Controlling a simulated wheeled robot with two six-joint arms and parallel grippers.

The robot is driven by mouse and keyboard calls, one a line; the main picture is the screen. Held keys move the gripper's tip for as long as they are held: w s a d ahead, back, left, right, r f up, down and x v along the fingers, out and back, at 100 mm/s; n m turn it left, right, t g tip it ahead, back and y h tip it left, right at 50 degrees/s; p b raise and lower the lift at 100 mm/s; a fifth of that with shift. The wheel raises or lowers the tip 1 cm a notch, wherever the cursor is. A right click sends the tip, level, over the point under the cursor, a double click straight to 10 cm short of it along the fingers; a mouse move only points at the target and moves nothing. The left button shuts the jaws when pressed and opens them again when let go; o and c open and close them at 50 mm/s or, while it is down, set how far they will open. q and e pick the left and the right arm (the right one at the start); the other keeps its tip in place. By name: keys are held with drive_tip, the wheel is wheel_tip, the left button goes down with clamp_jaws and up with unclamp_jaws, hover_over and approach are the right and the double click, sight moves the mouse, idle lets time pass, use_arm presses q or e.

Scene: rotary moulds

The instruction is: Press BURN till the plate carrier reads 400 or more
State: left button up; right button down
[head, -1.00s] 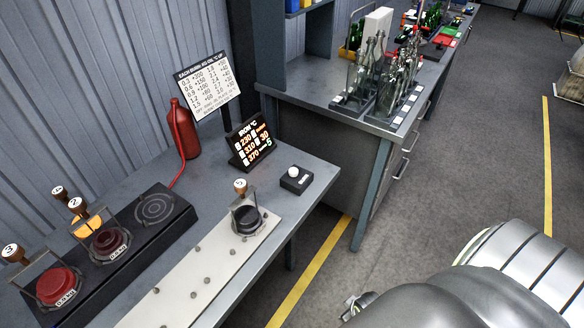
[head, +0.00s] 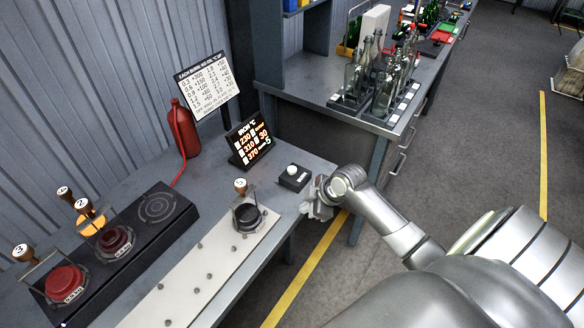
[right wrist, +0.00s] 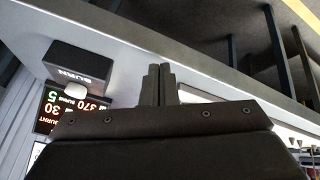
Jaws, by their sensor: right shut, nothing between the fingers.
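The BURN box (head: 294,178) is black with a white button (head: 292,170) on top, near the bench's right end. Its BURN lettering shows in the right wrist view (right wrist: 80,65), with the white button (right wrist: 76,88) beside it. The IRON °C display (head: 249,142) reads 230, 310 and 370 in orange, with 30 and a green 5 at its right. Which row is the plate carrier I cannot tell. My right gripper (head: 311,208) is shut and empty, just right of the BURN box and apart from it. Its closed fingers (right wrist: 158,74) show in the wrist view. My left gripper is not in view.
A carrier with a wooden knob (head: 247,212) stands on the pale strip (head: 195,280). Other knobbed carriers stand on the black hot plate unit (head: 165,220) at left. A red bottle (head: 184,130) and a printed chart (head: 208,88) stand behind. Glass bottles (head: 375,65) crowd the side bench.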

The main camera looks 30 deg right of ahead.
drive_tip(key=w+d+r+n+t+y, duration=0.1)
drive_tip(key=w+d+r+n, duration=0.2)
drive_tip(key=w+r, duration=0.45)
wheel_tip(320, 180, up, 7)
drive_tip(key=n+t+y, duration=0.1)
drive_tip(key=n, duration=0.1)
hover_over(296, 170)
drive_tip(key=shift+w+f, duration=0.1)
drive_tip(key=shift+f, duration=0.1)
drive_tip(key=shift+f, duration=0.1)
wheel_tip(296, 170, down, 8)
drive_tip(key=b, duration=0.5)
drive_tip(key=shift+f+b, duration=0.4)
drive_tip(key=shift+b, duration=0.1)
idle(0.8)
drive_tip(key=shift+f+b, duration=0.35)
drive_tip(key=shift+b, duration=0.1)
